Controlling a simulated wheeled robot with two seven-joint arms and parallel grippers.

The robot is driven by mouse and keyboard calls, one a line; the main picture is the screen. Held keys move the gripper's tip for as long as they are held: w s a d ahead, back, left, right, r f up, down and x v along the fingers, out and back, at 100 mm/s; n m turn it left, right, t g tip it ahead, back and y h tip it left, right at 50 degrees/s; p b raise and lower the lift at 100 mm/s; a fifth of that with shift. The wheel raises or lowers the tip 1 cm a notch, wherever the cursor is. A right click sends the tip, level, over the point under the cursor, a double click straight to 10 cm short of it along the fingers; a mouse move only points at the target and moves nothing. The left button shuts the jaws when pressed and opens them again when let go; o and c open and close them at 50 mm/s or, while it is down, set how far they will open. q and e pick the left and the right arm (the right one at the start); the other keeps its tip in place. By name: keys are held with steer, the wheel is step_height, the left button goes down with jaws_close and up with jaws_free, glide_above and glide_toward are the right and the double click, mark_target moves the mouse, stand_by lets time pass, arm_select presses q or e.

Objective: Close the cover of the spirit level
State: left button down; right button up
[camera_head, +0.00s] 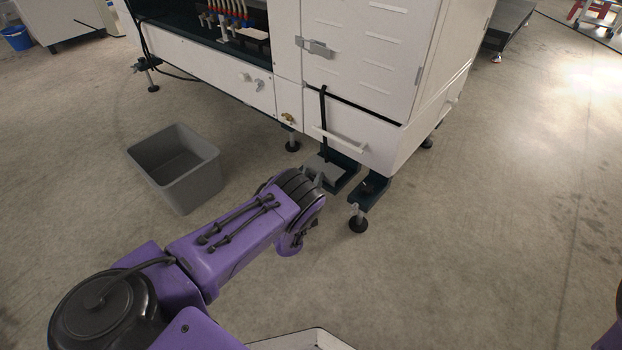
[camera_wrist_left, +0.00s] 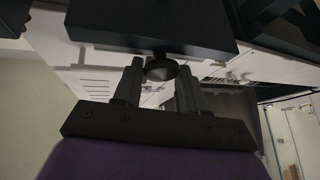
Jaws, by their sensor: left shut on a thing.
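My left gripper (camera_head: 312,183) is low at the machine's front corner, beside a grey plate (camera_head: 327,171) on a dark bracket. I cannot tell whether this plate is the spirit level's cover; the level itself cannot be made out. In the left wrist view the two fingers (camera_wrist_left: 159,90) stand apart with a dark round knob (camera_wrist_left: 162,69) between their tips, shut on it. The knob is against a dark flat plate (camera_wrist_left: 150,27). The head view shows the fingertips only partly, past my wrist. My right gripper is not in view.
The white machine (camera_head: 345,60) fills the upper middle, with a dark upright rod (camera_head: 323,120) and a white handle (camera_head: 340,141) at its front. An adjustable foot (camera_head: 358,222) stands right of my gripper. A grey bin (camera_head: 178,170) sits at left. The floor at right is clear.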

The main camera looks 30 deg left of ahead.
arm_select(q)
steer(key=shift+a+f, duration=0.1)
steer(key=shift+f, duration=0.15)
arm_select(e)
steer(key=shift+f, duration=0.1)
arm_select(q)
steer(key=c, duration=0.7)
jaws_free()
steer(key=shift+f, duration=0.1)
steer(key=shift+c, duration=0.2)
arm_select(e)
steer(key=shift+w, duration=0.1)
